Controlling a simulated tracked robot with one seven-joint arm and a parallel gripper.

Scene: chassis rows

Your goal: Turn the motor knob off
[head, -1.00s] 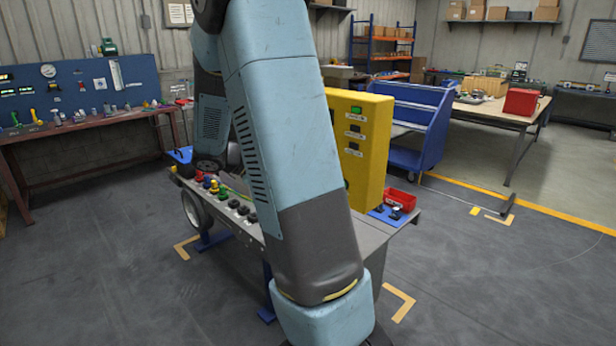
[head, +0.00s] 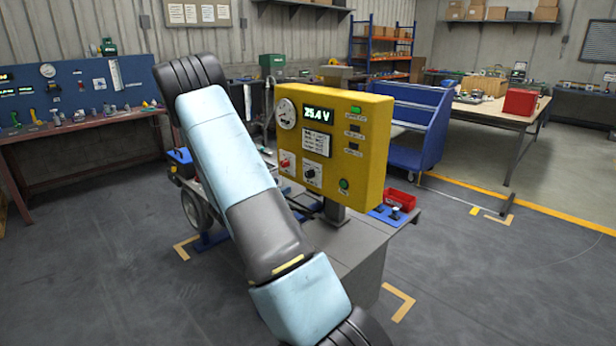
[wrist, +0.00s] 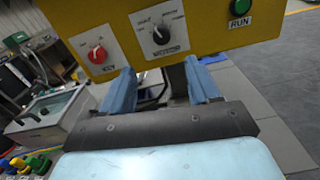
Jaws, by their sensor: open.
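The motor knob (wrist: 161,34) is black with a pale pointer mark, on a white plate labelled MOTOR on the yellow panel (wrist: 110,20). Its pointer seems to lean up and left in the wrist view; the small position labels are hard to read. In the head view the knob (head: 311,174) is small, low on the panel's face. My gripper (wrist: 159,70) is open and empty, its two blue fingers apart, below and in front of the knob and not touching it. In the head view my arm mostly hides the gripper.
A red knob (wrist: 97,54) sits left of the motor knob, and a green RUN button (wrist: 240,7) to its right. A gauge (head: 286,114) and a 25.4 V display (head: 317,114) are above. A red bin (head: 399,200) stands right of the panel.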

